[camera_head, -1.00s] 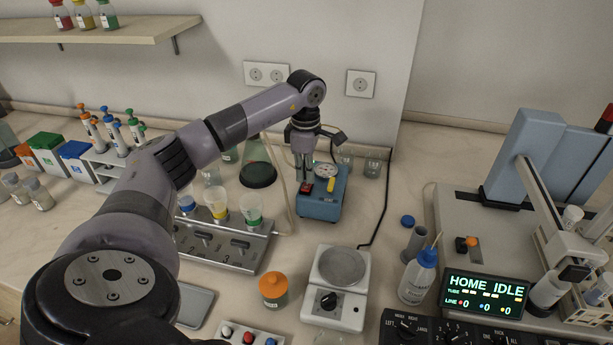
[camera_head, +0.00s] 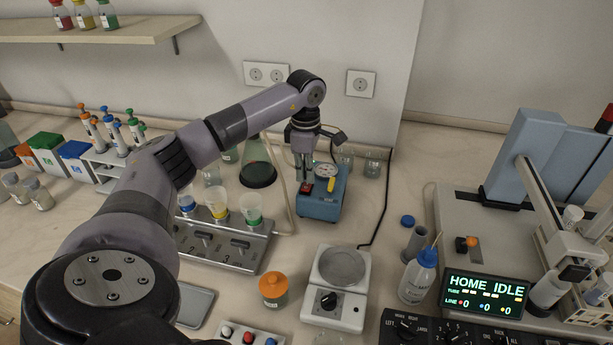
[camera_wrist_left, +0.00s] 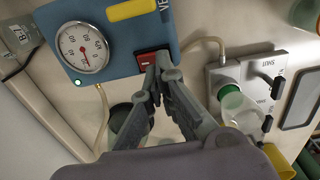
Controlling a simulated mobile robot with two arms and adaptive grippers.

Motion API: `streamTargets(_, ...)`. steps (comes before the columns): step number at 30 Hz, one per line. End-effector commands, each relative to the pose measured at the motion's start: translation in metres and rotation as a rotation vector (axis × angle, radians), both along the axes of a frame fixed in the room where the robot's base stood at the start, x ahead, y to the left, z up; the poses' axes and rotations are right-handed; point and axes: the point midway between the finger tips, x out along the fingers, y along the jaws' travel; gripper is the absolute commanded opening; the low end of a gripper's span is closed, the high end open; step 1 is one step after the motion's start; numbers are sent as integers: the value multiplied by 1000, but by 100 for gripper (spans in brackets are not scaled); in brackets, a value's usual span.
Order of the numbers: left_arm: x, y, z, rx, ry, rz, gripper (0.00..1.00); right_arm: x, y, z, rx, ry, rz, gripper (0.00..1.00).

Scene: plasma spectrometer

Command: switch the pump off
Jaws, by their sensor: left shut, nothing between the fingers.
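The pump is a blue box (camera_head: 318,207) on the bench, with a round dial gauge (camera_wrist_left: 84,48), a yellow lever (camera_wrist_left: 133,9) and a red rocker switch (camera_wrist_left: 146,61) on its top. My left gripper (camera_wrist_left: 160,66) is shut and empty. Its fingertips are at the red switch in the left wrist view and hide part of it. I cannot tell whether they touch it. In the head view the left gripper (camera_head: 306,181) points down over the switch. A green light (camera_wrist_left: 78,82) shows beside the gauge. My right gripper is not in view.
A manifold with funnel cups (camera_head: 225,246) stands left of the pump. A hotplate-like device (camera_head: 335,290) and an orange-capped jar (camera_head: 274,289) are in front. A flask (camera_head: 258,165) is behind left. A wash bottle (camera_head: 418,278) and an instrument displaying "HOME IDLE" (camera_head: 484,294) are at right.

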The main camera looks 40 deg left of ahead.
Motion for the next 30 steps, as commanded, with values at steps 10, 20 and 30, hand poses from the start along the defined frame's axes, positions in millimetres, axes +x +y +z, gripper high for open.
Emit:
streamTargets(10,0,0,-6,0,1,0,0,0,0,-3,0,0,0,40)
streamTargets(20,0,0,-11,0,0,0,0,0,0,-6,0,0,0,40)
streamTargets(30,0,0,-16,0,0,0,0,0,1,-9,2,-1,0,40)
